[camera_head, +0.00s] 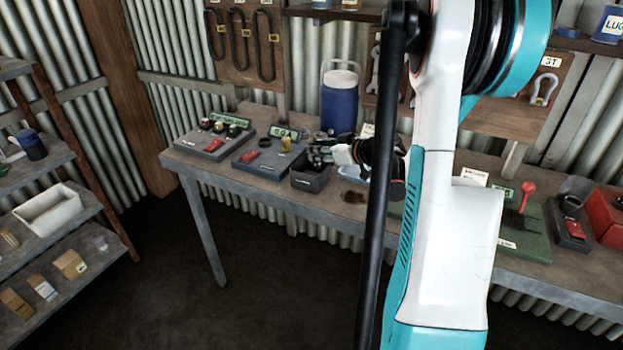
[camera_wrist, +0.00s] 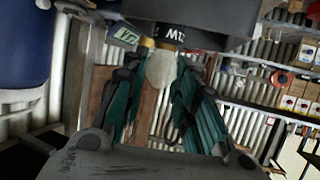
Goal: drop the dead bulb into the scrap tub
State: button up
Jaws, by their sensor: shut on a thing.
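My gripper (camera_head: 318,153) is over the back part of a small dark open tub (camera_head: 311,179) on the workbench; the tub has a pale label on its front. In the wrist view, my gripper's teal-padded fingers (camera_wrist: 160,100) are shut around a pale bulb (camera_wrist: 160,70) with a yellowish end. The bulb is too small to make out in the head view. I cannot tell whether it touches the tub.
A blue jug (camera_head: 341,103) stands behind the tub; it also fills the left of the wrist view (camera_wrist: 25,45). Grey trays (camera_head: 215,143) with small parts lie to the left on the bench (camera_head: 290,198). A green board (camera_head: 525,240) is at the right.

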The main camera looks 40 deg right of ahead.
jog(key=o, duration=1.1)
jog(key=v, duration=1.2)
jog(key=shift+a, duration=0.1)
